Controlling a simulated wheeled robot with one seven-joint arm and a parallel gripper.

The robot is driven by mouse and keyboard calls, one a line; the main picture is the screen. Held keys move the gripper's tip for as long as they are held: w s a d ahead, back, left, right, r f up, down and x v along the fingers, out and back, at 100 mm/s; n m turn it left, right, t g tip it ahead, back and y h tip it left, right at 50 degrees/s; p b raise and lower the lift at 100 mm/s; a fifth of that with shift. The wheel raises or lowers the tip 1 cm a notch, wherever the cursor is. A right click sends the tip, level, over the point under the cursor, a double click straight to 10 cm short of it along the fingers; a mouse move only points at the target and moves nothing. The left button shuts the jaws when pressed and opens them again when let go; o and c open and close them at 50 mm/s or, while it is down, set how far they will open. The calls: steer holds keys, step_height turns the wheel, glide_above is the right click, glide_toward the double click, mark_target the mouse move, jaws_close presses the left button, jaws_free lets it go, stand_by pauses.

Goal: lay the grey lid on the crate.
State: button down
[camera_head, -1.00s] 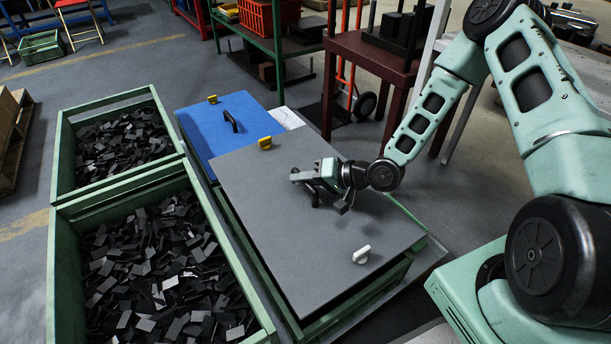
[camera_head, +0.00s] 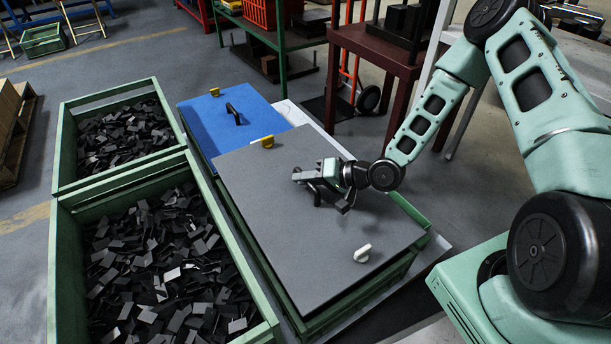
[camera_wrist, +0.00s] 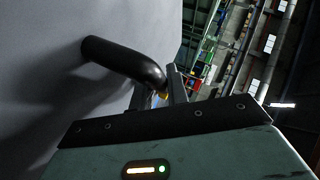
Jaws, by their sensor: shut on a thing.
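The grey lid (camera_head: 290,215) is a large flat panel over a green crate (camera_head: 408,208) in the middle of the head view. The crate's rim shows along the lid's left, near and right sides, and the lid looks slightly turned against it. I cannot tell whether lid and rim touch. My gripper (camera_head: 313,188) is shut on the lid's black handle near the panel's middle. In the wrist view the curved handle (camera_wrist: 122,60) runs from the grey surface to my gripper's finger (camera_wrist: 176,84). The crate's inside is hidden.
A yellow clip (camera_head: 267,142) and a white catch (camera_head: 362,253) sit at the lid's edges. A blue lid (camera_head: 205,120) with a black handle lies just behind. Open green bins (camera_head: 64,265) of dark stamped parts stand left. A dark red table (camera_head: 375,45) stands behind.

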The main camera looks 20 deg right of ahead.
mark_target(365, 205)
steer(key=shift+f+b, duration=0.8)
steer(key=shift+f, duration=0.8)
steer(key=shift+p, duration=0.6)
stand_by(0.5)
steer(key=shift+f+b, duration=1.7)
steer(key=shift+f, duration=0.85)
steer(key=c, duration=1.3)
jaws_free()
steer(key=p+v, duration=0.6)
steer(key=v, duration=1.1)
steer(key=shift+s+d+r, duration=0.1)
steer(key=shift+s, duration=0.05)
